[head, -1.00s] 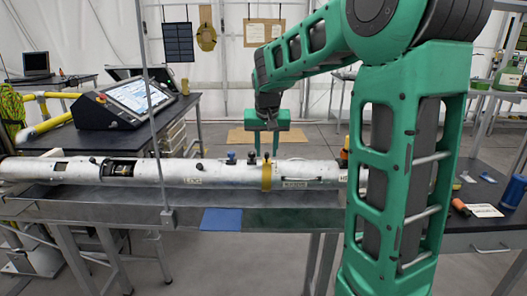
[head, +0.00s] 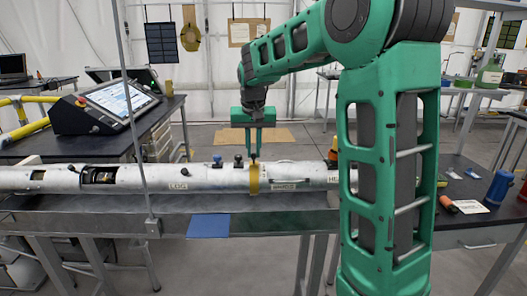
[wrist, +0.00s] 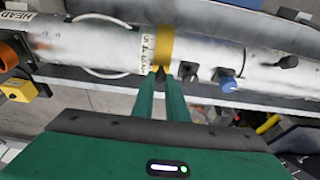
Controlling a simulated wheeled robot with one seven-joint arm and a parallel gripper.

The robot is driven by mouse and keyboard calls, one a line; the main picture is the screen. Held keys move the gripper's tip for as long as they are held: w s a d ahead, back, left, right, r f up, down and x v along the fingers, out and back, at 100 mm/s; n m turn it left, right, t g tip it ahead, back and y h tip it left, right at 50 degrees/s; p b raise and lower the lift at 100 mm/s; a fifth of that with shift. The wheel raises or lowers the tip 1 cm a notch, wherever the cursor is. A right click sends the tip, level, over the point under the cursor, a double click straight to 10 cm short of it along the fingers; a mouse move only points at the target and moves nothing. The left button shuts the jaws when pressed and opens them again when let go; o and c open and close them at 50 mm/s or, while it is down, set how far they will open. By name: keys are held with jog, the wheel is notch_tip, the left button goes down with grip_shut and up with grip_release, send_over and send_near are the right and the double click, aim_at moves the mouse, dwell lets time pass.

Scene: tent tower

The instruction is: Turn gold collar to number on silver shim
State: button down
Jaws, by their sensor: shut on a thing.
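The gold collar (head: 254,180) wraps around a long white tube on a metal bench; it also shows in the wrist view (wrist: 165,45). A pale strip with dark digits, likely the silver shim (wrist: 147,52), sits against the collar's left side; I cannot read the digits surely. My gripper (wrist: 161,75) points at the collar, with its green fingers close together on a small dark knob (wrist: 161,70) at the collar's edge. In the head view my gripper (head: 246,157) is above the tube at the collar, and its fingertips partly hide the knob.
The white tube (head: 205,178) carries a blue knob (wrist: 228,84) and dark fittings to the right of the collar in the wrist view. A blue pad (head: 208,226) lies on the bench front. A console (head: 118,103) stands behind at left.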

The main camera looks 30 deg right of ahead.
jog(key=shift+w+d, duration=0.25)
jog(key=shift+w, duration=0.35)
jog(key=shift+w+d, duration=0.2)
jog(key=shift+w, duration=0.35)
jog(key=c, duration=1.7)
grip_release()
jog(key=shift+c, duration=0.2)
jog(key=shift+s, duration=0.1)
jog(key=v, duration=1)
jog(key=shift+r, duration=0.3)
jog(key=shift+s+a, duration=0.15)
